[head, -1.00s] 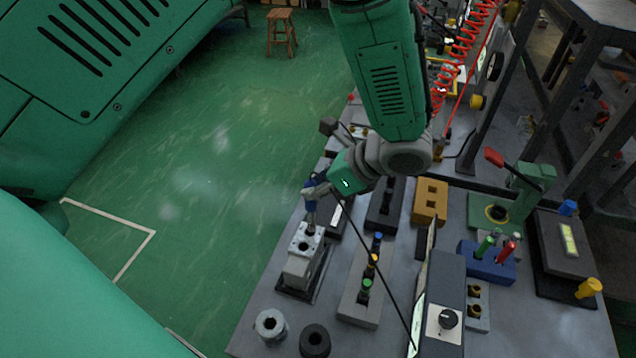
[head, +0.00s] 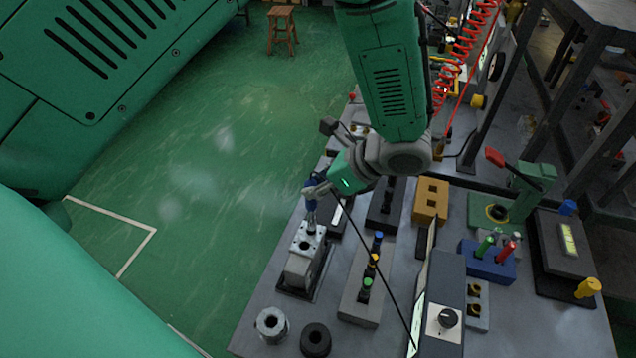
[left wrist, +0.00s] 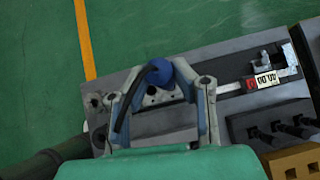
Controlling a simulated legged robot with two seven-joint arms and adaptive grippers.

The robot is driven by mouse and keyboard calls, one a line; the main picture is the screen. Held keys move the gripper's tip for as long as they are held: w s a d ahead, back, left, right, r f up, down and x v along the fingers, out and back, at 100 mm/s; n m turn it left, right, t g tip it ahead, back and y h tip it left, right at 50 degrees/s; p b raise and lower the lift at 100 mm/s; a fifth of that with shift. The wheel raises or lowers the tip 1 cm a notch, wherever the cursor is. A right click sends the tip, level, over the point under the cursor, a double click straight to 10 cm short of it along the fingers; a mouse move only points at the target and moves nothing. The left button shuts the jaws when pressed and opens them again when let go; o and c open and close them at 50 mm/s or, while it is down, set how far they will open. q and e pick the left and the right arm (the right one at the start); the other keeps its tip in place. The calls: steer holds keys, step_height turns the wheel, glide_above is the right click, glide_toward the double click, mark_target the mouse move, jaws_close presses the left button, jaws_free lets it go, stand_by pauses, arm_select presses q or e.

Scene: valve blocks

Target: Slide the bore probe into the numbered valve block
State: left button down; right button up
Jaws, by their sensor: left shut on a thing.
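My left gripper (head: 318,190) is shut on the bore probe (head: 310,201), which has a blue top and a grey lower part. The probe stands roughly upright above the light grey valve block (head: 303,264). Its lower end is at the top face of the block; I cannot tell whether it is inside a bore. In the left wrist view the probe's blue top (left wrist: 160,72) shows between the fingers (left wrist: 160,88), with the block mostly hidden below. No number is legible on the block. My right gripper is not in view.
Two ring-shaped parts (head: 271,324) (head: 315,340) stand at the bench's front. A rack with coloured plugs (head: 364,303) is right of the block. A caliper with a display (left wrist: 264,80) lies beside it in the left wrist view. Green floor lies left of the bench.

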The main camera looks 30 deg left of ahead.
mark_target(314, 208)
arm_select(q)
steer(key=shift+a, duration=0.25)
steer(key=shift+f, duration=0.1)
stand_by(0.3)
steer(key=shift+f+b, duration=2.2)
steer(key=shift+f, duration=1.75)
steer(key=c, duration=1.2)
jaws_free()
steer(key=shift+r, duration=0.15)
step_height(314, 208, up, 10)
steer(key=shift+d+f, duration=0.1)
